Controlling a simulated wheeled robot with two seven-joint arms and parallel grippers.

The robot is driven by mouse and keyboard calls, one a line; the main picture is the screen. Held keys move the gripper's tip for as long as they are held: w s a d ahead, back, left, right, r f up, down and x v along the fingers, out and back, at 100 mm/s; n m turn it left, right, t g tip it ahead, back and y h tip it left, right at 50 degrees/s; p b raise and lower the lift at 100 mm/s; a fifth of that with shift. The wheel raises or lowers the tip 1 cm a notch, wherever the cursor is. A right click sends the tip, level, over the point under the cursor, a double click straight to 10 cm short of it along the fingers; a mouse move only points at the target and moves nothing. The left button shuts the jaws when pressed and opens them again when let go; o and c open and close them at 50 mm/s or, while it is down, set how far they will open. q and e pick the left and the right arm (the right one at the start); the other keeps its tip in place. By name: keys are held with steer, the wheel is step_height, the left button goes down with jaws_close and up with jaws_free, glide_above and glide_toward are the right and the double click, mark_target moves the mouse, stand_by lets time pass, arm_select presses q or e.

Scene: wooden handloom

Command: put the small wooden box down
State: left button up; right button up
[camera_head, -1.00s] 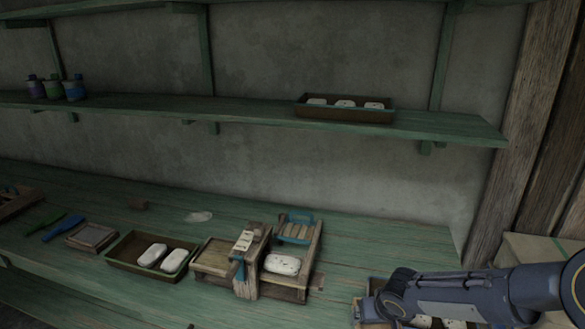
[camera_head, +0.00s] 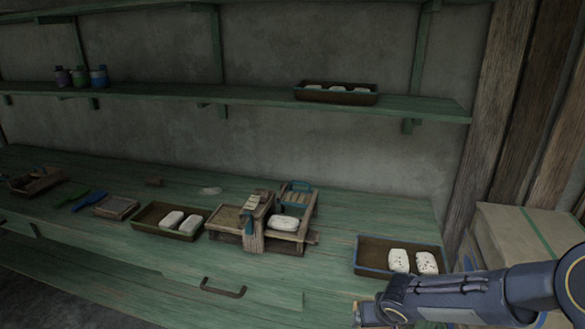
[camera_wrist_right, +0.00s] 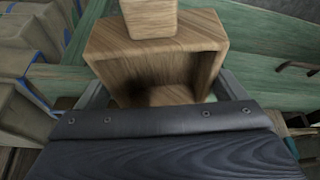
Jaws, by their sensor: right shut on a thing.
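The small wooden box (camera_wrist_right: 155,60) is light brown with visible grain, and its open side faces the right wrist camera. A small wooden block shape (camera_wrist_right: 150,18) shows at its top. My right gripper (camera_wrist_right: 160,92) is shut on the box, with a finger on each side. My left gripper is not in view.
The green bench (camera_head: 330,262) holds a blue-rimmed tray (camera_head: 372,252) with two white bars, a wooden device (camera_head: 255,235) and another tray (camera_head: 150,213). Cardboard boxes (camera_head: 500,240) stand at right. Bare bench lies between the device and the blue-rimmed tray.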

steer(key=shift+s+a+f, duration=0.1)
steer(key=shift+s+f, duration=1.55)
steer(key=shift+f, duration=0.25)
